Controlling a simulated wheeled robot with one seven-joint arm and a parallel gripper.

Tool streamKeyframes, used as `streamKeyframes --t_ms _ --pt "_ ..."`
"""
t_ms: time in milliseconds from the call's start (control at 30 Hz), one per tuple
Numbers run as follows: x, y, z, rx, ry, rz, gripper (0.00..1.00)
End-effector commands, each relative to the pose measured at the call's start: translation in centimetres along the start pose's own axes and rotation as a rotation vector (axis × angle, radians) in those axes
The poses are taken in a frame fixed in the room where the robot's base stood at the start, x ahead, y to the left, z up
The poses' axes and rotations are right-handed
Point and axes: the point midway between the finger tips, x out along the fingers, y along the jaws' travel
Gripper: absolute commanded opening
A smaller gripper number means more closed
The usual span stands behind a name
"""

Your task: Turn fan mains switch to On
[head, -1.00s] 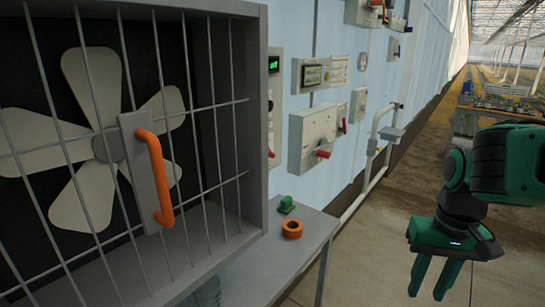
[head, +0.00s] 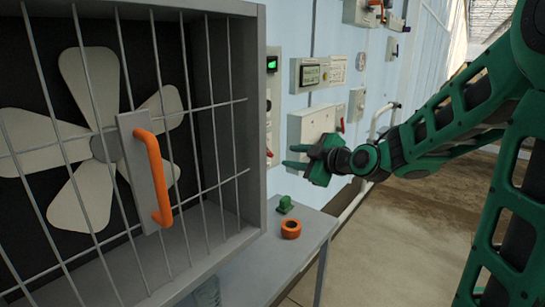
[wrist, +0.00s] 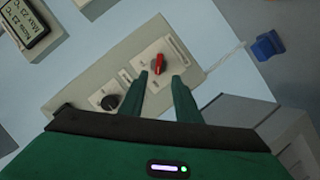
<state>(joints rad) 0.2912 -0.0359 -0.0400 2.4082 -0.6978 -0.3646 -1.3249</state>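The wrist view shows a narrow beige wall panel with a red-handled rotary switch (wrist: 157,62) on a light plate and a black knob (wrist: 110,102) beside it. I take the red one to be the fan mains switch; its lettering is too small to read. My gripper (wrist: 160,75) is open and empty, its fingertips just short of the red handle, one to each side in the picture. I cannot tell the remaining depth. In the head view my gripper (head: 287,156) points left at the wall beside the fan housing, which partly hides the panel (head: 272,115).
The caged fan housing (head: 255,70) with an orange handle (head: 153,175) fills the left. A grey bench (head: 270,258) below holds an orange ring (head: 291,228) and a green block (head: 285,204). A display box (head: 310,73) and a white box (head: 312,122) are on the wall.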

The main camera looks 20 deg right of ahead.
Motion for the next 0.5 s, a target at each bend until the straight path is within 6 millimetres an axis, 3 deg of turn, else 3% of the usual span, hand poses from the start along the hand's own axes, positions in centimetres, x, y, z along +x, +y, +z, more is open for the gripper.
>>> streamKeyframes --t_ms 167,500 --pt "1.7 0.1 -0.2 -0.007 0.007 0.004 0.30" --pt "7.5 0.1 -0.2 -0.006 0.006 0.003 0.30"
